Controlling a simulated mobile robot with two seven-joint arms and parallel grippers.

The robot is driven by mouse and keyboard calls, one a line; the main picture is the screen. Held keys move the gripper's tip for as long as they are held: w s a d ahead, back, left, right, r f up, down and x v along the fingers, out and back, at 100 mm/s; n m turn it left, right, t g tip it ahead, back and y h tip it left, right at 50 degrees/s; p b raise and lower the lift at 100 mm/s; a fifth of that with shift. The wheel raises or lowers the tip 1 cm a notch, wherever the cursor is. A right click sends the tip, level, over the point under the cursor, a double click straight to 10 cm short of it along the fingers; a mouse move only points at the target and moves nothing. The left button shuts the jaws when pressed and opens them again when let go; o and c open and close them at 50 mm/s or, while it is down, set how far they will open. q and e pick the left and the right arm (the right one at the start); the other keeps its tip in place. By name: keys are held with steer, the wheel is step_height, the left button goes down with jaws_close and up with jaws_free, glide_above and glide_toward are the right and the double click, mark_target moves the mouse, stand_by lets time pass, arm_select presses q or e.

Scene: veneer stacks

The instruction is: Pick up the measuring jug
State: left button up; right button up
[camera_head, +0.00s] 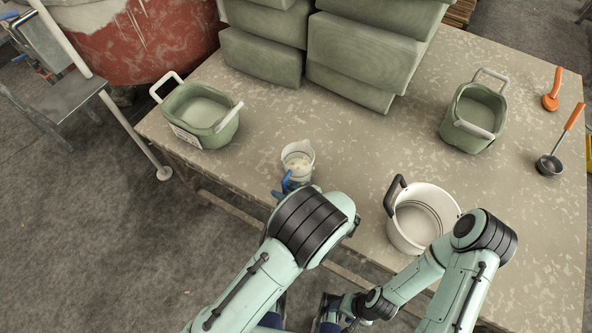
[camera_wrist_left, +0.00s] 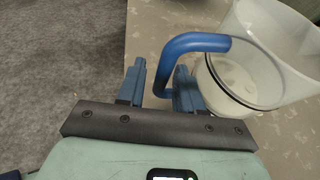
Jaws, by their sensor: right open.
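The measuring jug (camera_head: 298,157) is a translucent pale cup with a blue handle, standing upright near the table's front edge. In the left wrist view, the jug (camera_wrist_left: 275,55) is at upper right. My left gripper (camera_wrist_left: 160,82) is open, with the jug's blue handle (camera_wrist_left: 195,43) reaching down between its two fingers. A gap shows left of the handle; contact with the right finger is unclear. In the head view my left wrist mostly hides this gripper (camera_head: 279,193). My right gripper (camera_head: 330,312) is low at the bottom, open and away from the jug.
A white pot (camera_head: 421,214) with a dark handle stands right of the jug on the table (camera_head: 350,150). Green tubs stand at left (camera_head: 201,113) and right (camera_head: 474,115). Green blocks (camera_head: 365,55) are stacked behind. An orange-handled ladle (camera_head: 551,163) lies at far right.

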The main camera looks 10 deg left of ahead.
arm_select(q)
jaws_close()
steer(key=shift+r, duration=0.15)
